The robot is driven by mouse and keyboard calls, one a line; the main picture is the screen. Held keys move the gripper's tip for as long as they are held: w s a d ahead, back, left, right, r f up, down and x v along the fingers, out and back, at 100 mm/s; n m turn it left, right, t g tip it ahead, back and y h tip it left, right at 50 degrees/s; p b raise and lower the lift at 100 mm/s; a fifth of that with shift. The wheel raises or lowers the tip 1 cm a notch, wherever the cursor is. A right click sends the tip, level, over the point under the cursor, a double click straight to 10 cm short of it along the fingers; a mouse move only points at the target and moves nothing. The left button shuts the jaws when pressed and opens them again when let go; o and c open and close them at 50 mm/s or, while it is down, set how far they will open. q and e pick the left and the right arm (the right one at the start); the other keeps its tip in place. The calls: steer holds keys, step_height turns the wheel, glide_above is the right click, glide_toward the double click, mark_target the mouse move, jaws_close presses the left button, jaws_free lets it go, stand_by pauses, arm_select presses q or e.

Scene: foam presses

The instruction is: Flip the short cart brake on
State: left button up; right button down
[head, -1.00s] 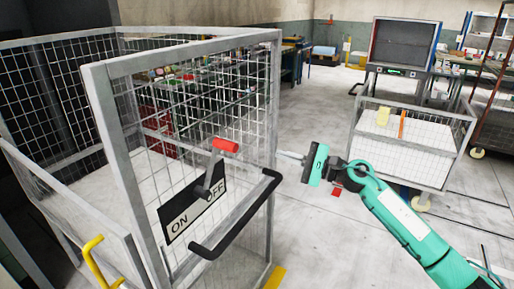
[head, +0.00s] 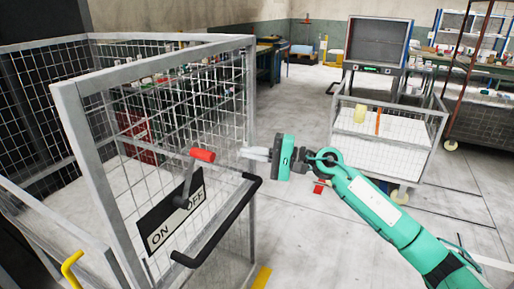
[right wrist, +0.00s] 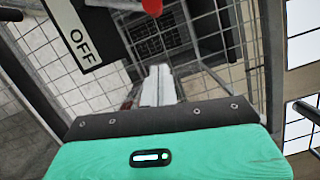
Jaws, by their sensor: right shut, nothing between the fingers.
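The tall mesh cart (head: 68,105) stands at the left in the head view. Its end frame carries a black and white ON/OFF plate (head: 172,213). The brake lever (head: 186,186) rises from the plate, and its red grip (head: 203,155) leans up toward the OFF side. In the right wrist view the plate (right wrist: 82,40) and the tip of the red grip (right wrist: 152,6) show at the top. My right gripper (head: 245,153) is shut and empty, to the right of the red grip and apart from it. Its closed fingers (right wrist: 155,85) point ahead in the wrist view. My left gripper is not in view.
A black push handle (head: 222,222) juts from the cart below the right gripper. A yellow hooked bar (head: 70,265) is at the lower left. A lower mesh cart (head: 385,153) stands behind my right arm. Open floor (head: 300,120) lies between the carts.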

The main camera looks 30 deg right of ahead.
steer(key=w+a+r+p, duration=0.1)
steer(key=a+p, duration=0.5)
steer(key=a, duration=0.2)
steer(key=shift+w+p, duration=0.2)
steer(key=shift+p, duration=0.15)
steer(key=shift+d, duration=0.1)
